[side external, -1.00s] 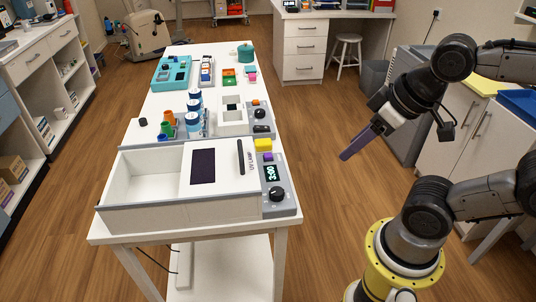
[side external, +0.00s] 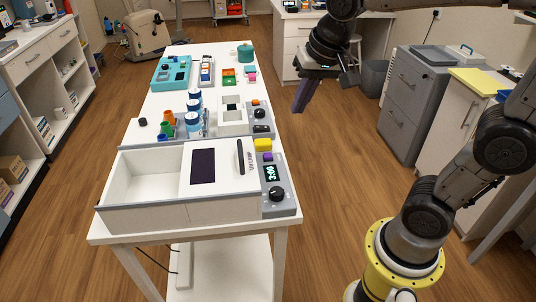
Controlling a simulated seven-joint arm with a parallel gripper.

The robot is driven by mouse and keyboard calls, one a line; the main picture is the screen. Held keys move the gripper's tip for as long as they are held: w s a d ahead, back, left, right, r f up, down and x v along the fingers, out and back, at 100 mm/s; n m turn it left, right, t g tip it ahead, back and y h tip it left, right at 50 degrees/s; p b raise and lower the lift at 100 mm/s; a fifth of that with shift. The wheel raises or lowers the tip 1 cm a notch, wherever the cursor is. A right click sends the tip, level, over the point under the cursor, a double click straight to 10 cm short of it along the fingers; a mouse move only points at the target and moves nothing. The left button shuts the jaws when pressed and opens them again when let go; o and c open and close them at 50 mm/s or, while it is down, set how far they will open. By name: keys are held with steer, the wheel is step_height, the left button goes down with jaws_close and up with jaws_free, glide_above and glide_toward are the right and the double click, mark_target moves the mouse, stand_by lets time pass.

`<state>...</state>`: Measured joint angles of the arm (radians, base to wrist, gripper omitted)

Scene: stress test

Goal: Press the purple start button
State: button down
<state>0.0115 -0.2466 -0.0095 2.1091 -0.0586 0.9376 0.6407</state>
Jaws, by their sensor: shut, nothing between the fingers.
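The purple start button (side external: 268,157) is a small block on the grey control panel at the right end of the white device (side external: 225,208). It sits above a display (side external: 270,173) reading 3:00 and a black knob (side external: 276,194), and just below a yellow block (side external: 263,145). My gripper (side external: 299,108) has purple fingers pointing down. It is shut and empty, up and to the right of the button, apart from it and apparently beyond the table's right edge.
The device has an open white compartment (side external: 134,176) on its left and a dark pen-like handle (side external: 240,156) on its lid. A second smaller device (side external: 232,128), blue-and-white containers (side external: 193,120) and a teal tray (side external: 163,84) stand farther back.

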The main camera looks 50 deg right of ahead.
steer(key=w+f+m+g, duration=0.1)
steer(key=w+f+g, duration=0.1)
steer(key=w+f, duration=0.3)
steer(key=g, duration=0.1)
glide_toward(268, 155)
steer(key=shift+w+r, duration=0.1)
steer(key=shift+r, duration=0.2)
steer(key=shift+w+d+f, duration=0.1)
steer(key=shift+f, duration=1.65)
steer(key=shift+w+d+f, duration=0.1)
steer(key=shift+w+f, duration=0.05)
steer(key=shift+f, duration=1.6)
